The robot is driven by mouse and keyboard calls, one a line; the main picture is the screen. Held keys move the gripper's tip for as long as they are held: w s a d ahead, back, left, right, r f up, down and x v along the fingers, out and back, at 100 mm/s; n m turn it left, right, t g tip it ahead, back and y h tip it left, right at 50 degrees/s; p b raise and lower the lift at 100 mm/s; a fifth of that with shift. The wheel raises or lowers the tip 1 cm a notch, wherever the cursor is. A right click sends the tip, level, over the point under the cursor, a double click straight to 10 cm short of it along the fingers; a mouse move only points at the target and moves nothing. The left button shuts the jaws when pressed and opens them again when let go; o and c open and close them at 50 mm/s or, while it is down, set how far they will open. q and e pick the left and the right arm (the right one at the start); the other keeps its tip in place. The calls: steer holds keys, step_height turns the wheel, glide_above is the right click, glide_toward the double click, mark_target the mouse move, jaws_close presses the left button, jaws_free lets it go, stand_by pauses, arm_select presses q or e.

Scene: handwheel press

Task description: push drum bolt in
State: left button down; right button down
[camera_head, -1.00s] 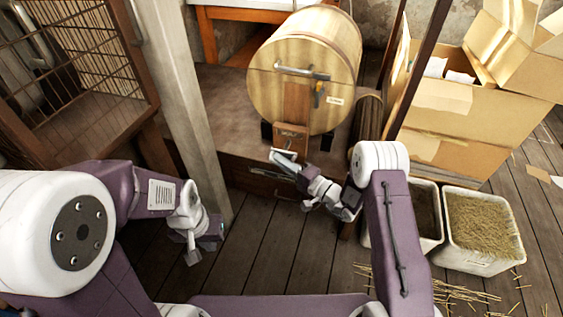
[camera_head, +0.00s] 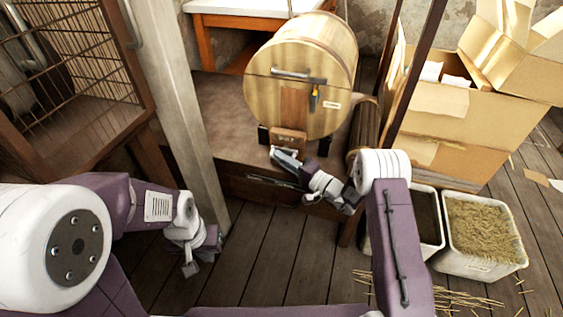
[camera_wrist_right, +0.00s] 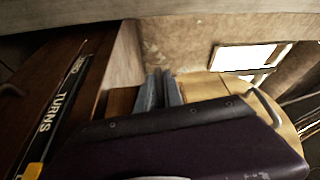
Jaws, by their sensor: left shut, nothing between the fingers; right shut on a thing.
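The wooden drum (camera_head: 262,100) lies on its side on a low brown bench, its round front facing me. My right gripper (camera_head: 281,155) is below the drum front, at a small wooden block (camera_head: 288,138), well below the bar. In the right wrist view its fingers (camera_wrist_right: 160,88) are close together; what they grip is hidden. My left gripper (camera_head: 194,266) is shut and empty, low beside the post.
A grey post (camera_head: 170,90) stands between the wire cage (camera_head: 90,60) and the drum. Cardboard boxes (camera_head: 455,120) and a straw bin (camera_head: 482,228) stand at the right. A dark strip lettered "TURNS" (camera_wrist_right: 57,110) shows in the right wrist view.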

steer(key=c, duration=1.5)
jaws_free()
steer(key=shift+w+d, duration=0.15)
steer(key=shift+w, duration=0.1)
steer(key=shift+s+d+p, duration=0.25)
steer(key=shift+d+p, duration=0.05)
steer(key=p+v, duration=0.3)
steer(key=v, duration=0.5)
steer(key=shift+s+f, duration=0.1)
steer(key=shift+s, duration=0.05)
